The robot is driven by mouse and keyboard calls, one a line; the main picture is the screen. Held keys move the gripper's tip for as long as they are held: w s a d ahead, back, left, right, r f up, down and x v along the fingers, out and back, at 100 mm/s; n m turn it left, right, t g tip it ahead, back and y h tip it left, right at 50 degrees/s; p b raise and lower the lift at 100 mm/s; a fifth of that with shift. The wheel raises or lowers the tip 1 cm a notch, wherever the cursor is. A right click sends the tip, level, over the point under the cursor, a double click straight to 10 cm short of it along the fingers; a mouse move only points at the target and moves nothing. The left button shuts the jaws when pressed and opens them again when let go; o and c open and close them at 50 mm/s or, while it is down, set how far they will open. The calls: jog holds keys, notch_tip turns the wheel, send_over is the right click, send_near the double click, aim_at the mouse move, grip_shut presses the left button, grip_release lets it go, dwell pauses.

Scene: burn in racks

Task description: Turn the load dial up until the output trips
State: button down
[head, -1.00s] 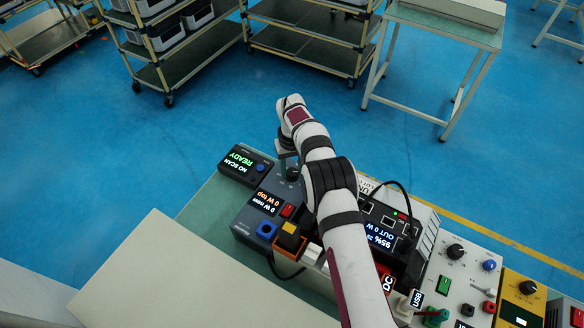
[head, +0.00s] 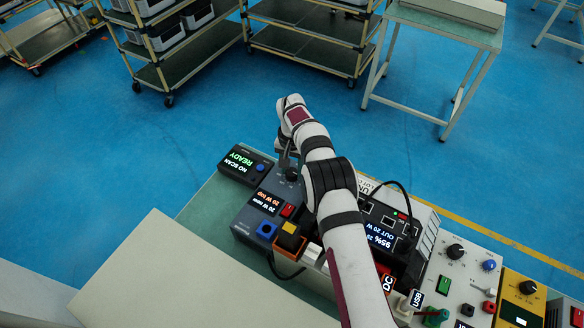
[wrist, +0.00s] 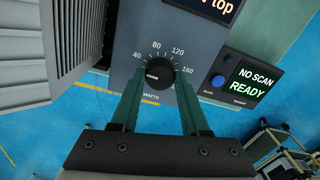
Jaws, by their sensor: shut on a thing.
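The black load dial (wrist: 158,73) sits on the grey load box, with a printed scale in watts around it. Its white mark points left, to the low end of the scale. My gripper (wrist: 158,88) is shut on the dial, a green finger on each side. In the head view the dial (head: 291,174) is partly hidden by my gripper (head: 287,160). The load box display (head: 267,201) reads 20 W now and 20 W top. The power unit's screen (head: 382,236) reads 95% and OUT 20 W.
A scanner box (head: 246,165) beside the load box reads NO SCAN, READY. A red button (head: 287,211), a blue socket (head: 266,230) and a yellow-and-black plug (head: 290,236) sit near my arm. A panel with knobs (head: 455,270) stands to the right.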

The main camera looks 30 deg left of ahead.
aim_at(292, 172)
jog(key=m, duration=1.2)
jog(key=shift+m, duration=0.3)
dwell(0.4)
jog(key=shift+c, duration=2)
grip_release()
notch_tip(292, 172, up, 16)
jog(key=shift+f, duration=0.1)
